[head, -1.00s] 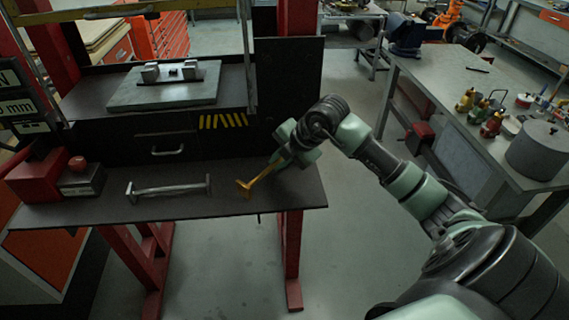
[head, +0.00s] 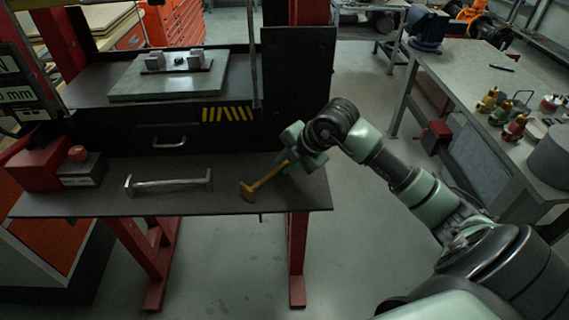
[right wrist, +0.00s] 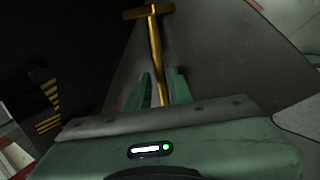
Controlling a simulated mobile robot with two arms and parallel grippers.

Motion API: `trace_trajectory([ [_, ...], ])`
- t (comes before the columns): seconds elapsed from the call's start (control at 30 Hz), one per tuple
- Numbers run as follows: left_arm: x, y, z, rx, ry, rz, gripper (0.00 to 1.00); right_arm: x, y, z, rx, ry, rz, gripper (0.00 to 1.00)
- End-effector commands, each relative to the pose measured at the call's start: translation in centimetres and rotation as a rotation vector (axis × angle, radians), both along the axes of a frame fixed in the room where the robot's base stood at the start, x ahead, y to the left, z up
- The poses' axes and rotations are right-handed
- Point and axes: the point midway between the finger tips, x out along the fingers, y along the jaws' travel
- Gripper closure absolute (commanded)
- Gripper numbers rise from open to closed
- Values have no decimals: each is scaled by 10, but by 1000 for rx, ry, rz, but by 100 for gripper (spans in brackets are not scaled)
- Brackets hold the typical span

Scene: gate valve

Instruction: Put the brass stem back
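The brass stem (head: 264,179) is a gold rod with a crossbar at its far end, over the right part of the dark lower shelf (head: 225,201). My right gripper (head: 291,160) is at the shelf's right end, at the rod end away from the crossbar. In the right wrist view, the brass stem (right wrist: 155,45) runs between the two green fingers of my right gripper (right wrist: 160,82), which look closed around it. The crossbar points away from the gripper. I cannot tell whether the stem touches the shelf. My left gripper is not in view.
A grey metal bar with end pieces (head: 168,184) lies left of the stem. A red block (head: 36,165) stands at the shelf's left end. A grey plate with small blocks (head: 160,78) sits on the upper shelf. A workbench (head: 470,90) stands at right, beyond open floor.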

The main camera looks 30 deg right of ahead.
Motion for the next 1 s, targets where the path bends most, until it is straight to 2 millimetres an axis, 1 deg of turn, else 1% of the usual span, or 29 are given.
trace_trajectory([
  [0.07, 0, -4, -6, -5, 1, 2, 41, -6, -2, 9, -3, -5, 1, 79],
  [0.2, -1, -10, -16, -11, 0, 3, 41, -22, -6, 33, -7, -6, 1, 79],
  [0.4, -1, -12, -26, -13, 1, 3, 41, -44, -11, 68, -5, -6, 1, 79],
  [0.5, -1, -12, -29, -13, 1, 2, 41, -52, -13, 81, -4, -5, 0, 79],
  [0.6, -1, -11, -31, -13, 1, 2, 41, -57, -14, 89, -2, -4, 1, 79],
  [0.7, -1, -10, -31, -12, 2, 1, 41, -59, -15, 93, -2, -1, 0, 79],
  [1.0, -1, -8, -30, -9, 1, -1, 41, -60, -14, 93, -1, -1, 0, 79],
])
